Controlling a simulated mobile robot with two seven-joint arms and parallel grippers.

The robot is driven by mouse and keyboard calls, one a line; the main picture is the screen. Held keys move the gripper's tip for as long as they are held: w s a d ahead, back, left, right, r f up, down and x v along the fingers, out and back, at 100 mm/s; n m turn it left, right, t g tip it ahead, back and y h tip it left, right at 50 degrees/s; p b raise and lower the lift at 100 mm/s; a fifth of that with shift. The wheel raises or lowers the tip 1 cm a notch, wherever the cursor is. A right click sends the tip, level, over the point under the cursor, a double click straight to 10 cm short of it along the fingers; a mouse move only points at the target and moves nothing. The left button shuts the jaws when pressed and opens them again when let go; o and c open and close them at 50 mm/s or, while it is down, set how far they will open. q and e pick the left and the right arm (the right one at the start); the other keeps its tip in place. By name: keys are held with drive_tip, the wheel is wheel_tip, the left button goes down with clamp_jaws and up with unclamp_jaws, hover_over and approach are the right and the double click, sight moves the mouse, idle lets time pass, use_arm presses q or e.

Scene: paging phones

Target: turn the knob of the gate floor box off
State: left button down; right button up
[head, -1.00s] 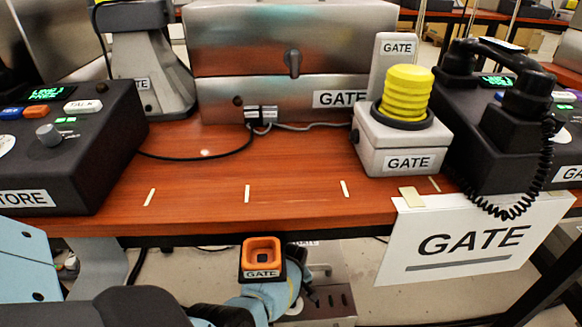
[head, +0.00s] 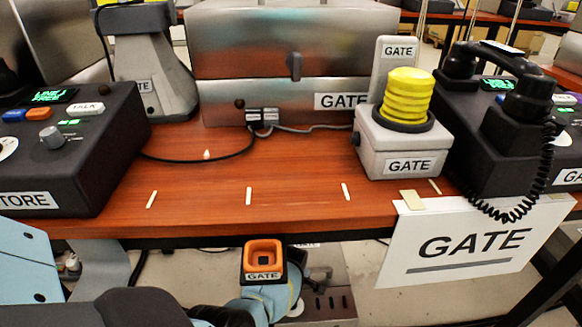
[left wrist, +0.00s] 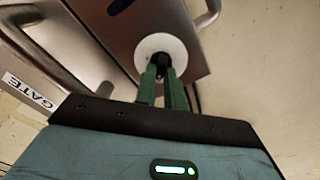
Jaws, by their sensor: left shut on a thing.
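The gate floor box (head: 332,285) is a grey metal box on the floor below the table edge, partly hidden by my left arm in the head view. In the left wrist view its metal face (left wrist: 122,22) carries a round white disc (left wrist: 146,48) with a small black knob (left wrist: 161,60). My left gripper (left wrist: 162,72) has its two green fingers closed on the knob. In the head view its fingertips are hidden behind my wrist. The knob's pointing direction is hard to make out. My right gripper is in neither view.
Above are the wooden table (head: 220,200), a grey box with a yellow bellows-like top (head: 405,140), a hanging GATE sign (head: 470,250) and dark phone consoles (head: 100,150).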

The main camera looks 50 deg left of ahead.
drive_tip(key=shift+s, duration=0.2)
use_arm(q)
drive_tip(key=c, duration=1.5)
unclamp_jaws()
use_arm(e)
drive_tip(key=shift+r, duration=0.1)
